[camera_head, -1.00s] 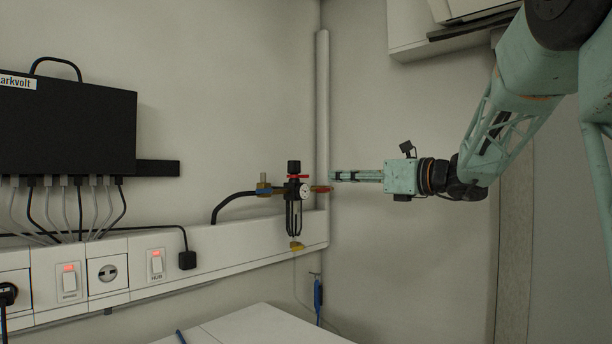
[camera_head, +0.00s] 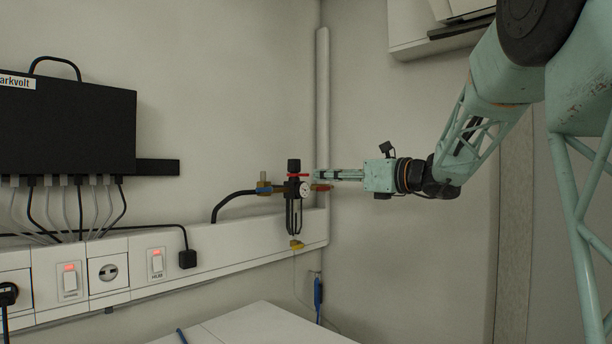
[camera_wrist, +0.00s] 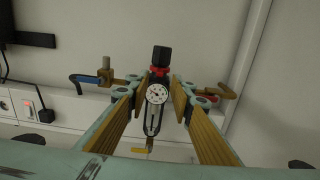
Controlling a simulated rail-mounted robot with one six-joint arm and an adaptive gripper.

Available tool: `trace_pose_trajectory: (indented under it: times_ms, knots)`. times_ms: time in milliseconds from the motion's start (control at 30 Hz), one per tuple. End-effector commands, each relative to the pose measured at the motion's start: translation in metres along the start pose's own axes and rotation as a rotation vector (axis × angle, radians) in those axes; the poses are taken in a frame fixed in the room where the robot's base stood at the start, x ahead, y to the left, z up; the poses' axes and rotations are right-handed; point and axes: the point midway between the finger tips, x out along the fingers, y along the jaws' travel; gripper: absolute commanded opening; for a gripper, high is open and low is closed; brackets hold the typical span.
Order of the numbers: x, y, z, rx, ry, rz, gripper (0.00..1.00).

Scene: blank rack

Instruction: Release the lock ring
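The lock ring looks to be the red ring (camera_head: 299,176) under the black knob (camera_head: 294,166) of a small regulator with a round white gauge (camera_head: 305,189). In the wrist view the red ring (camera_wrist: 160,71) sits below the black knob (camera_wrist: 161,56) and above the gauge (camera_wrist: 156,93). My gripper (camera_head: 316,176) points left at the regulator, its fingertips close to its right side. In the wrist view my gripper (camera_wrist: 157,92) is open, with one finger on each side of the regulator's outline. I cannot tell whether the fingers touch it.
A brass fitting with a blue handle (camera_head: 263,189) and black hose lies left of the regulator. A vertical white pipe (camera_head: 322,110) stands behind. A white trunking (camera_head: 225,250) with switches runs below.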

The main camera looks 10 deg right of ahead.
Motion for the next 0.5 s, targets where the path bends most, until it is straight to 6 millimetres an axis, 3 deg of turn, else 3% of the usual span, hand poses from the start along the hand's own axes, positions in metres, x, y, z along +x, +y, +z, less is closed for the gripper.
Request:
trace_pose_trajectory:
  times_ms: [500]
  knots:
    - [0.066,0.001,0.001,0.0,0.0,0.002,0.22]
